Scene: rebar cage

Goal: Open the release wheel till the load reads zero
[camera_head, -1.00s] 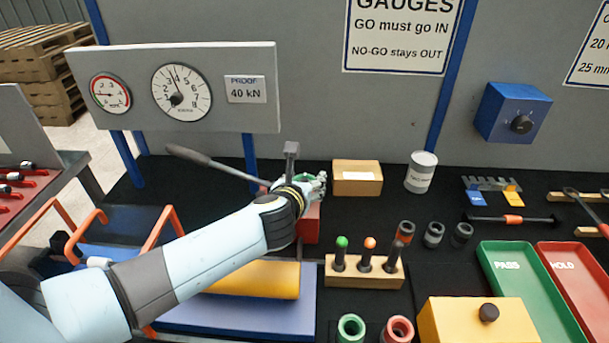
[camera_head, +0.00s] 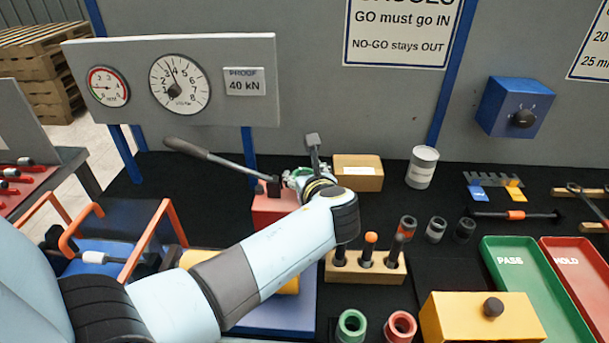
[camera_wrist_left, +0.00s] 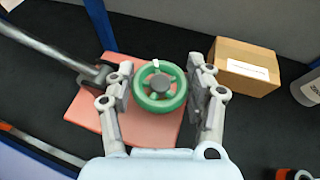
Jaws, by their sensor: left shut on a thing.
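The green release wheel (camera_wrist_left: 160,86) sits on a red block (camera_wrist_left: 88,115), with a grey hub and a small white mark on its rim. My left gripper (camera_head: 300,179) is shut on the wheel, one finger at each side of the rim in the left wrist view (camera_wrist_left: 159,82). In the head view the wheel is mostly hidden behind the gripper. The large load dial (camera_head: 179,85) stands on the grey panel at the back left. Its needle points up, slightly left of the 4. My right gripper is out of view.
A long grey lever (camera_head: 215,156) slants from the red block to the left. A cardboard box (camera_head: 358,174) stands close to the right of the wheel. A wooden plug stand (camera_head: 364,270) is nearer me. Orange bars (camera_head: 160,232) stand at left.

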